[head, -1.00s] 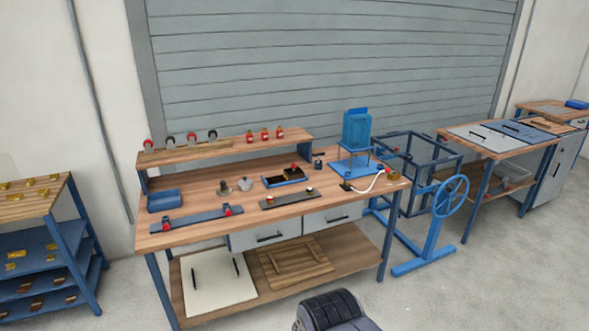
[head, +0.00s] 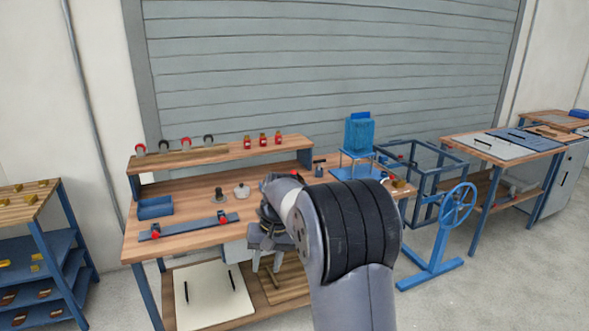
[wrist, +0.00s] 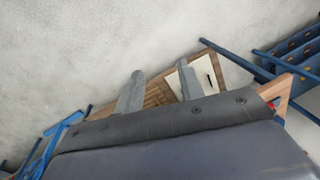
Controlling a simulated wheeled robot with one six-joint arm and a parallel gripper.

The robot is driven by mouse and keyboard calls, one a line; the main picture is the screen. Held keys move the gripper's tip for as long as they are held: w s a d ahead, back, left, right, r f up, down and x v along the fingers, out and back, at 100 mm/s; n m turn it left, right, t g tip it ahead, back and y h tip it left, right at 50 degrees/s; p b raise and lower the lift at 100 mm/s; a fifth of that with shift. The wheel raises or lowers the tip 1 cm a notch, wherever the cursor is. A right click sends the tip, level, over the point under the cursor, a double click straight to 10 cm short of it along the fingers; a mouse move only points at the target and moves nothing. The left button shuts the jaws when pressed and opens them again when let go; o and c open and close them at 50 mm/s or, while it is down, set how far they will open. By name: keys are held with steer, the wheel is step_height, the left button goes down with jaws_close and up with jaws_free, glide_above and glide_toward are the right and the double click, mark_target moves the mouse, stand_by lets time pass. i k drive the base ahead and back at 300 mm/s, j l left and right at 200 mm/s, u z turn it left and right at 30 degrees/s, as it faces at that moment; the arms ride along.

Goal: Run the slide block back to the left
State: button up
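The bench (head: 190,240) carries a dark blue rail (head: 187,228) with two red-knobbed pieces, one at its left end (head: 155,232) and one near its right end (head: 222,216). I cannot tell whether either is the slide block. A second short dark rail seen a second ago on the bench's right half is now hidden behind my arm. My gripper (head: 266,266) hangs in front of the bench's front edge, right of the blue rail, fingers pointing down. In the wrist view its two fingers (wrist: 158,88) are spread with nothing between them.
A blue bin (head: 155,208) and two small knobbed parts stand behind the rail. A raised shelf (head: 220,152) runs along the back. A blue stand (head: 358,135) and a handwheel frame (head: 440,235) are to the right. A lower shelf holds a white panel (head: 208,293).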

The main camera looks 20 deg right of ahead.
mark_target(301, 179)
steer(key=i+l, duration=0.6)
steer(key=i, duration=0.15)
steer(key=i+l, duration=1.25)
steer(key=i, duration=0.25)
